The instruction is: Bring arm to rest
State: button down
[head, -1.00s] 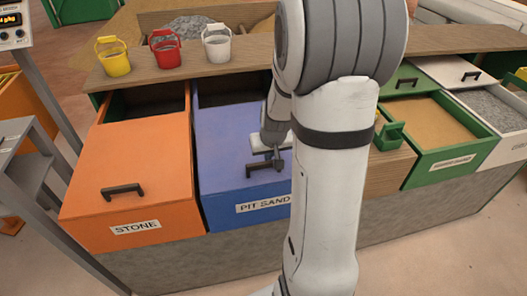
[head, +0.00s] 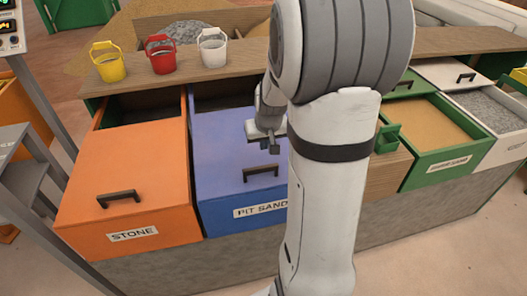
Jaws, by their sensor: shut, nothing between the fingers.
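My gripper (head: 273,145) is seen in the head view above the lid of the blue PIT SAND bin (head: 225,165). It is shut with nothing in it, and it is apart from the bin's dark handle (head: 261,173), which lies just below it. My arm's big white links stand in front of the bin's right side and hide part of it.
An orange STONE bin (head: 135,175) stands left of the blue one. Yellow (head: 109,66), red (head: 162,57) and white (head: 212,52) buckets stand on the wooden shelf behind. Right of my arm are an open green sand drawer (head: 445,135) and a gravel drawer (head: 490,108).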

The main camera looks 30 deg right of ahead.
jog(key=shift+v, duration=2.75)
jog(key=s+a+r+n+g+p, duration=0.1)
jog(key=s+a+r, duration=0.5)
jog(key=s+a, duration=0.8)
jog(key=shift+s+r+n+y+p, duration=0.15)
jog(key=shift+s+n+y+p, duration=0.25)
jog(key=shift+s+n+p, duration=0.65)
